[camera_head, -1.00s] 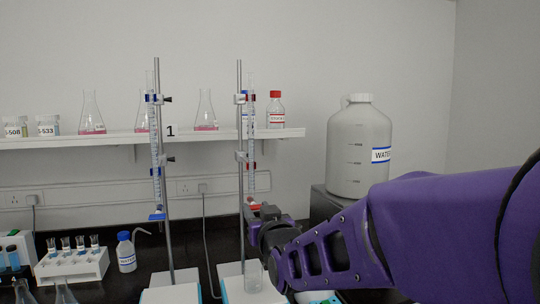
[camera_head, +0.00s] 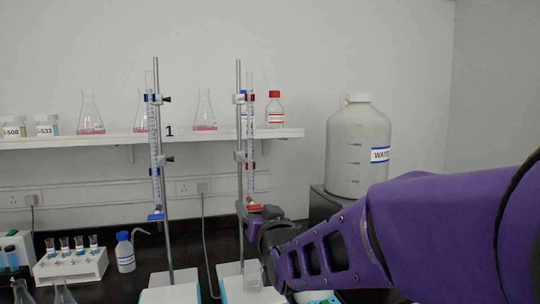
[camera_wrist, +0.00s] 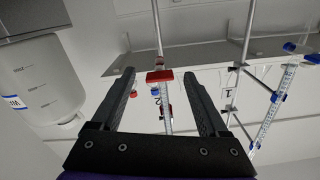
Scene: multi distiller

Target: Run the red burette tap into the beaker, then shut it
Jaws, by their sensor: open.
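The red burette tap (camera_head: 254,206) is at the lower end of the burette on the right-hand stand. In the wrist view the red tap (camera_wrist: 160,77) shows between the tips of my two fingers. My gripper (camera_wrist: 160,88) is open, with a finger on each side of it and visible gaps. In the head view my gripper (camera_head: 262,215) is just below and beside the tap, partly hiding the stand.
A second burette with a blue tap (camera_head: 156,217) is on the stand to the left. A wash bottle (camera_head: 125,255) and a white rack (camera_head: 71,268) stand further left. A large water carboy (camera_head: 358,150) stands at the right. A shelf (camera_head: 100,141) with flasks runs behind.

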